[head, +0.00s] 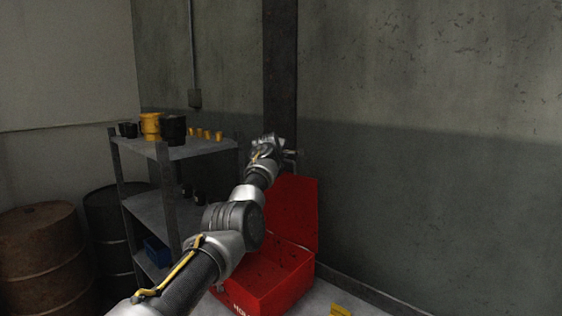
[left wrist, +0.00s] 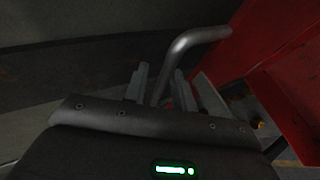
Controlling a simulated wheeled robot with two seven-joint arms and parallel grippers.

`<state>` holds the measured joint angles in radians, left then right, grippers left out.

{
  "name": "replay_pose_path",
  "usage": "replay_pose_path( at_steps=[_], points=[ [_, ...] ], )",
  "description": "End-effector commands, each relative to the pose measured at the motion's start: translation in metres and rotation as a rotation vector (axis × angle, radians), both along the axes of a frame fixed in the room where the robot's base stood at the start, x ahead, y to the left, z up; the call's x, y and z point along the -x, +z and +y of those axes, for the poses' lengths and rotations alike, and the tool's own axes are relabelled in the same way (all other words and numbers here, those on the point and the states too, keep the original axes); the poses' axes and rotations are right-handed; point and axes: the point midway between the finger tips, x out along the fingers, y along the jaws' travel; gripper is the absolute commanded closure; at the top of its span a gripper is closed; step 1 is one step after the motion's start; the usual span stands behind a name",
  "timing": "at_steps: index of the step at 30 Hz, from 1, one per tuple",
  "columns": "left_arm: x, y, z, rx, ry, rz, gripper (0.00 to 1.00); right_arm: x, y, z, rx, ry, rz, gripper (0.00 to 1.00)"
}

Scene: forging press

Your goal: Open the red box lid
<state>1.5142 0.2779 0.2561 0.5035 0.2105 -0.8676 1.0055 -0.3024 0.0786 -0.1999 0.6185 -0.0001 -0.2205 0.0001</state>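The red box (head: 262,284) stands on the floor against the wall. Its lid (head: 293,212) is raised and stands steeply up at the back, with the inside of the box showing. My left gripper (head: 287,152) is at the lid's upper edge; its fingers are hard to make out in the head view. In the left wrist view the fingers of my left gripper (left wrist: 163,85) are apart, with a bent metal handle (left wrist: 195,40) passing between them. A dark gap shows beside the bar. The red lid (left wrist: 255,35) is at the right there. My right gripper is in neither view.
A grey metal shelf (head: 185,150) with yellow and black containers stands left of the box. A rusty barrel (head: 42,262) and a dark barrel (head: 107,225) are farther left. A dark post (head: 280,75) rises behind my gripper. A yellow item (head: 340,310) lies on the floor at the bottom.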

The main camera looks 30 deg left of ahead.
Motion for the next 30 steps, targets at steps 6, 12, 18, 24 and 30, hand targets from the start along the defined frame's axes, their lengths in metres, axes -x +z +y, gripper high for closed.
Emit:
replay_pose_path(
  at_steps=[6,12,18,24,30],
  points=[
    [-0.001,-0.001,-0.001,0.001,-0.002,0.002,0.68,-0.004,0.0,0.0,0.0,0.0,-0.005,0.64],
    [0.002,-0.003,-0.002,0.0,-0.002,0.003,0.68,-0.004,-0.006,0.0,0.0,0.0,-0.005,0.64],
    [0.017,0.001,-0.007,-0.002,0.0,-0.001,0.68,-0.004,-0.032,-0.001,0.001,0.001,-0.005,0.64],
    [0.045,0.016,-0.017,-0.002,-0.002,-0.001,0.68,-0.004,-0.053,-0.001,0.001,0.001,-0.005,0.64],
    [0.074,0.034,-0.026,-0.001,-0.001,-0.001,0.68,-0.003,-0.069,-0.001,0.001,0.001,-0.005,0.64]
  ],
)
